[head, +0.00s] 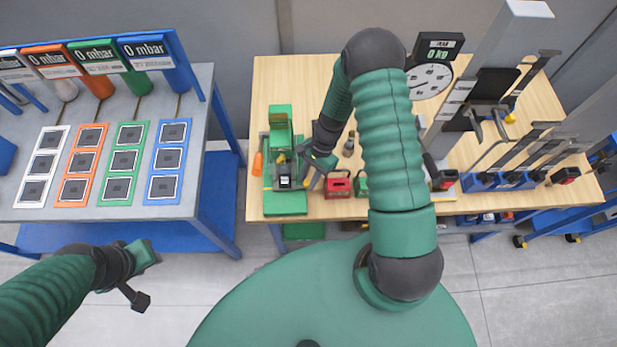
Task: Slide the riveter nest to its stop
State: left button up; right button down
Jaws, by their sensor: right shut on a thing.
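The green riveter (280,125) stands at the left end of the wooden table. Its nest (285,182), a small dark block with a light part, sits low at the front of the riveter, above the green base plate (286,203). My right gripper (305,174) is at the right side of the nest and shut on it; the arm comes down from above, and the exact contact is small and partly hidden. My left gripper (142,278) hangs over the floor in front of the left table, away from the riveter; its jaw opening is unclear.
A red box (338,186) stands close right of my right gripper, with a green one (361,186) beside it. An orange item (257,164) lies left of the riveter. A dial gauge (430,78) and blue-based holders (500,180) are farther right. The left table (215,150) carries coloured panels.

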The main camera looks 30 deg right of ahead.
dwell(0.6)
jog(key=shift+s, duration=0.1)
jog(key=c, duration=1.6)
grip_release()
jog(key=shift+o, duration=0.7)
jog(key=shift+s+r, duration=0.1)
jog(key=shift+d+r+b, duration=0.15)
jog(key=shift+b, duration=0.15)
jog(key=b+v, duration=0.3)
jog(key=v, duration=1.3)
jog(key=shift+r, duration=0.2)
